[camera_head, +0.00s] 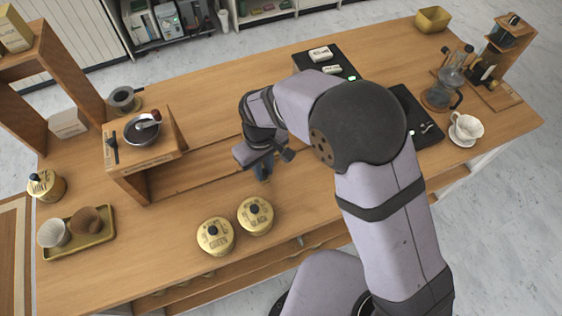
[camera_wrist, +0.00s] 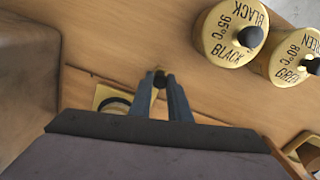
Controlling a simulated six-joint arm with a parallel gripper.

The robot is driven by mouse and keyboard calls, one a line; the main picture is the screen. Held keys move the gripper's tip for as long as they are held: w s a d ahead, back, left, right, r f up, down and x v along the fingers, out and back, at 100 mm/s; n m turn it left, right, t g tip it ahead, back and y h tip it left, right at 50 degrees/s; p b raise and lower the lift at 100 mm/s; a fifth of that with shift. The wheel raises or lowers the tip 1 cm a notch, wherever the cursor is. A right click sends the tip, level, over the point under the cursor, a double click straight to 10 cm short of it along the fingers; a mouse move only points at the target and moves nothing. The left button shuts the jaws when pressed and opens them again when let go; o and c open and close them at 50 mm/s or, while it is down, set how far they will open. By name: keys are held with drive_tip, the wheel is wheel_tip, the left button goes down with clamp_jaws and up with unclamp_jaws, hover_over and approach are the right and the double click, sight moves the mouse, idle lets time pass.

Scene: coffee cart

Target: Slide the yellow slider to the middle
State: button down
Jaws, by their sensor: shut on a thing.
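My gripper (camera_head: 262,174) is low over the middle of the wooden counter, to the right of a small wooden stand. In the wrist view, my gripper (camera_wrist: 160,80) has its fingers close together on a small dark knob with yellow just below it. A flat yellow piece with a dark round mark, which looks like part of the yellow slider (camera_wrist: 101,95), shows just left of the fingers. The fingers hide the rest of it. In the head view my arm hides the slider. A groove line runs along the wood beside the fingers.
Two yellow canisters, BLACK (camera_head: 256,217) and GREEN (camera_head: 216,237), stand near the front edge, close to my gripper. The wooden stand (camera_head: 172,151) holds a dark bowl. A tray (camera_head: 105,218) with two cups lies left. Dark scales and glassware are to the right.

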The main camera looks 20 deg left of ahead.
drive_tip(key=s+a, duration=0.7)
drive_tip(key=shift+s+a+r, duration=0.1)
drive_tip(key=shift+s+a, duration=0.25)
drive_tip(key=shift+a, duration=0.05)
drive_tip(key=c, duration=1.7)
unclamp_jaws()
drive_tip(key=shift+o, duration=0.2)
wheel_tip(320, 180, up, 7)
drive_tip(key=b, duration=0.2)
drive_tip(key=shift+r+b, duration=0.15)
drive_tip(key=shift+b, duration=0.2)
